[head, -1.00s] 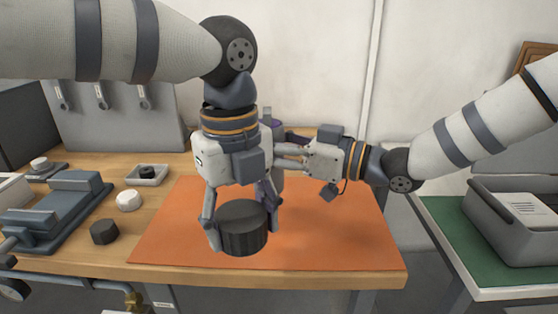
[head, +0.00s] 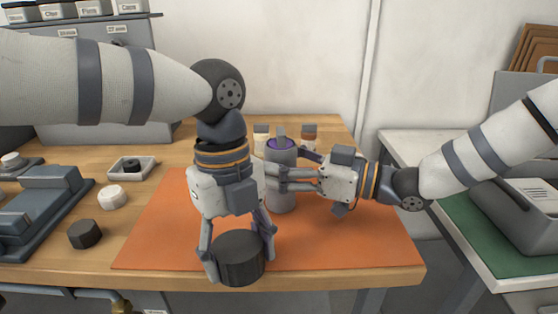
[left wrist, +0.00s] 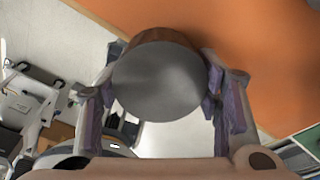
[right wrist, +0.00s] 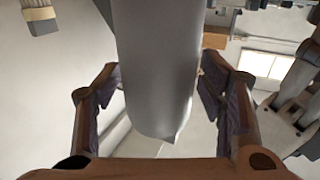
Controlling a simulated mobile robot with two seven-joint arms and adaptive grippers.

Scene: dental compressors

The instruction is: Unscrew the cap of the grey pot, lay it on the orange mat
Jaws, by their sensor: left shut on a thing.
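The cap (head: 238,259), a wide dark grey cylinder, is in my left gripper (head: 238,250). The fingers clasp its sides, and it also shows between the pads in the left wrist view (left wrist: 158,82). It appears over the front edge of the orange mat (head: 340,240); its exact height is unclear. The grey pot (head: 281,192) stands upright at the back of the mat, uncapped, with a purple rim at its top. My right gripper (head: 275,178) has its fingers around the pot from the right; the pot fills the space between them in the right wrist view (right wrist: 160,65).
A black knob (head: 84,234), a white round piece (head: 112,197) and a small tray (head: 132,168) lie left of the mat. Two small bottles (head: 309,134) (head: 261,137) stand behind the pot. The mat's right part is clear. A grey bin (head: 520,195) is at far right.

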